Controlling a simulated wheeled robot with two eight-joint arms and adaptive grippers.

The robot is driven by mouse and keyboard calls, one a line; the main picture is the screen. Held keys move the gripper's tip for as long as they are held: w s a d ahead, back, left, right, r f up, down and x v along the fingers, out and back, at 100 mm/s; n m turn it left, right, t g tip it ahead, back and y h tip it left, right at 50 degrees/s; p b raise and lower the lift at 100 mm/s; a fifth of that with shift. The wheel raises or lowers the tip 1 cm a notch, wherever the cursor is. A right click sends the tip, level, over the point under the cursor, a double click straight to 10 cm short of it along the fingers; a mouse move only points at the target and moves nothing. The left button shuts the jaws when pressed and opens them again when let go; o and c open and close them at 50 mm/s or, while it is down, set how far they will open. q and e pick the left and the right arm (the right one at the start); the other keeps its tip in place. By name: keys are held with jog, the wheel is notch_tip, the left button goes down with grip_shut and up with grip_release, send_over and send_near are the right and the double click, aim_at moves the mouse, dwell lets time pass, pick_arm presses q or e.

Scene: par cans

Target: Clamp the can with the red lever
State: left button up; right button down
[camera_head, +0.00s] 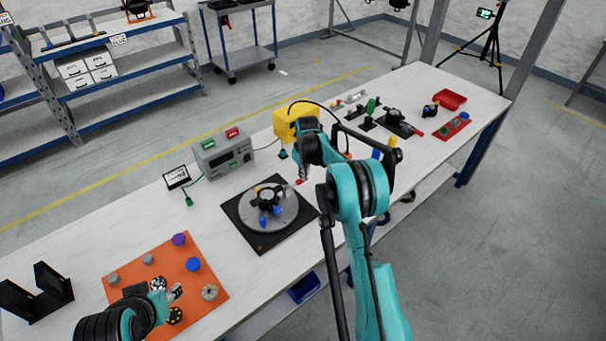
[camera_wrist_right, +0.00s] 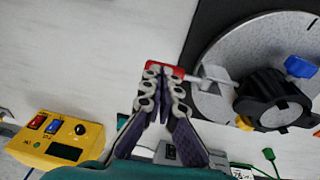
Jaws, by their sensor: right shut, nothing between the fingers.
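A dark can-like fixture (camera_head: 268,197) with blue knobs sits on a grey round plate (camera_head: 284,213) on a black square base; it also shows at the right of the right wrist view (camera_wrist_right: 270,98). A lever with a red grip (camera_wrist_right: 164,68) sticks out from it on a pale metal arm. My right gripper (camera_wrist_right: 163,88) is shut and empty, its fingertips at the red grip; whether they touch it I cannot tell. In the head view my right gripper (camera_head: 302,172) is beside the plate. My left gripper (camera_head: 174,293) is over the orange board, its opening unclear.
An orange board (camera_head: 139,256) with knobs lies at the front left, beside a black stand (camera_head: 38,290). A grey meter box (camera_head: 222,155) and a yellow box (camera_head: 290,120) stand behind the plate. A red tray (camera_head: 450,99) and small parts lie at the far end.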

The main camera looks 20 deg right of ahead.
dwell(0.5)
pick_arm(q)
jog(key=r+p, duration=0.2)
jog(key=d+r+p, duration=0.1)
jog(key=r+p, duration=0.1)
jog(key=shift+r, duration=0.15)
pick_arm(e)
notch_tip(320, 180, up, 14)
jog(key=s, duration=0.2)
jog(key=shift+d, duration=0.4)
jog(key=shift+f, duration=0.1)
